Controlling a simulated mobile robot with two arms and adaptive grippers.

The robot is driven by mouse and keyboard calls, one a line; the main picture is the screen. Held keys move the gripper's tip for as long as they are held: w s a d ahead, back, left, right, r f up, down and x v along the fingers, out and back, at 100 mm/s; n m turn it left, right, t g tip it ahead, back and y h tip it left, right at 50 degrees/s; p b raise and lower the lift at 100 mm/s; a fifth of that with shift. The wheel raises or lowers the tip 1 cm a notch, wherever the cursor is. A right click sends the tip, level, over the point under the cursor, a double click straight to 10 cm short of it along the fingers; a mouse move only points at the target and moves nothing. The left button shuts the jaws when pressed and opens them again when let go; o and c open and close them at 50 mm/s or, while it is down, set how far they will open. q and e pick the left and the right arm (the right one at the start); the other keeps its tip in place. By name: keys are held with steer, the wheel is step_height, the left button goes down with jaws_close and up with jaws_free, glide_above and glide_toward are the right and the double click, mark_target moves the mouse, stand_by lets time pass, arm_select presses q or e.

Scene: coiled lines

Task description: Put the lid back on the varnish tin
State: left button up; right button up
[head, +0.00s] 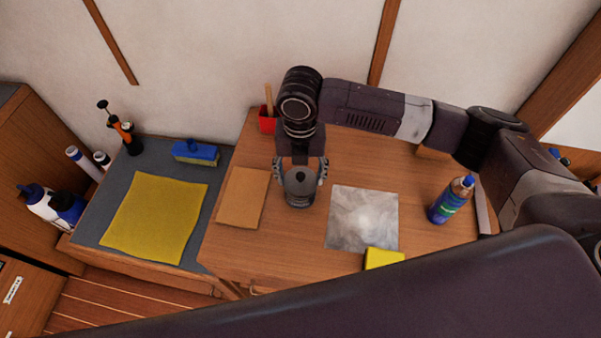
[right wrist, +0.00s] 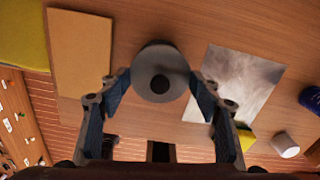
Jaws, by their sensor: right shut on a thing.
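My right gripper (head: 300,172) points down over the wooden bench, its two fingers shut on the grey round lid (head: 300,185) with a dark knob. In the right wrist view the lid (right wrist: 161,88) shows as a grey disc between the fingertips (right wrist: 160,82). The varnish tin (head: 298,202) seems to be the grey body directly under the lid, mostly hidden by it. I cannot tell whether the lid touches the tin's rim or is just above it. My left gripper is not in view.
A tan sheet (head: 242,197) lies left of the gripper and a grey-white sheet (head: 362,218) right of it. A yellow block (head: 383,258), a blue bottle (head: 451,200) and a red holder (head: 267,121) stand around. A yellow cloth (head: 153,219) covers part of the left grey surface.

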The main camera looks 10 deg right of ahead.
steer(key=shift+f+p, duration=0.15)
steer(key=shift+p, duration=0.55)
stand_by(0.9)
stand_by(0.3)
steer(key=o, duration=1)
steer(key=o, duration=0.5)
steer(key=shift+c, duration=0.2)
